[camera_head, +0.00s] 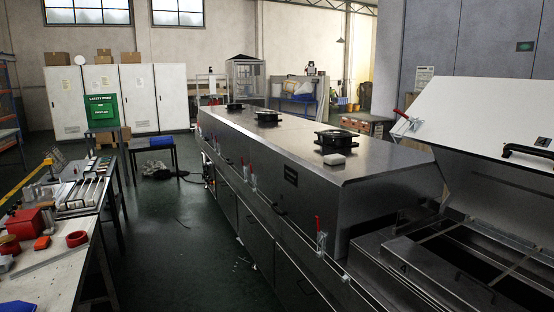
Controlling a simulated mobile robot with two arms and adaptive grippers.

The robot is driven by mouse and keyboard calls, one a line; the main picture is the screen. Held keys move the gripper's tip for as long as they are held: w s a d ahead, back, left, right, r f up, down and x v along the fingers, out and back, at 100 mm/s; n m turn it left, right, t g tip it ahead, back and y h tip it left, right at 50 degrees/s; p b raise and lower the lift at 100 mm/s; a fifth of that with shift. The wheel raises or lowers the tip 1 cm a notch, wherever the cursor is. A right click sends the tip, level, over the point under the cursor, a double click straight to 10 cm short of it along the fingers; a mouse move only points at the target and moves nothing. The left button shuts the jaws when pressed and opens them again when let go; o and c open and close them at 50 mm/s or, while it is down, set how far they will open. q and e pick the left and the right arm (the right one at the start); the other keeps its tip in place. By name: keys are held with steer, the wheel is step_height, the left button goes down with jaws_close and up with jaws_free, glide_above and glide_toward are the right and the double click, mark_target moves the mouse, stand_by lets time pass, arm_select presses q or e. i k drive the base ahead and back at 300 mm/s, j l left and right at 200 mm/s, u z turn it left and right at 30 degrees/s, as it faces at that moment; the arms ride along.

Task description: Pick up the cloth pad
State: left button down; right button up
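A small pale grey pad (338,159), which looks like the cloth pad, lies on the flat steel top of the tunnel dryer (385,168). It is near the front end of that top, just in front of the nearest black round fitting (335,138). It is too small in the picture to make out its fabric. Neither of my grippers is in view, and nothing is touching the pad.
The dryer's raised white lid (490,115) and open steel bay (465,262) are at the right. A cluttered workbench (50,285) with red items stands at the left. Red-handled clamps (318,225) line the dryer's side.

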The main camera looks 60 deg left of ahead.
mark_target(335, 158)
steer(key=u, duration=1.6)
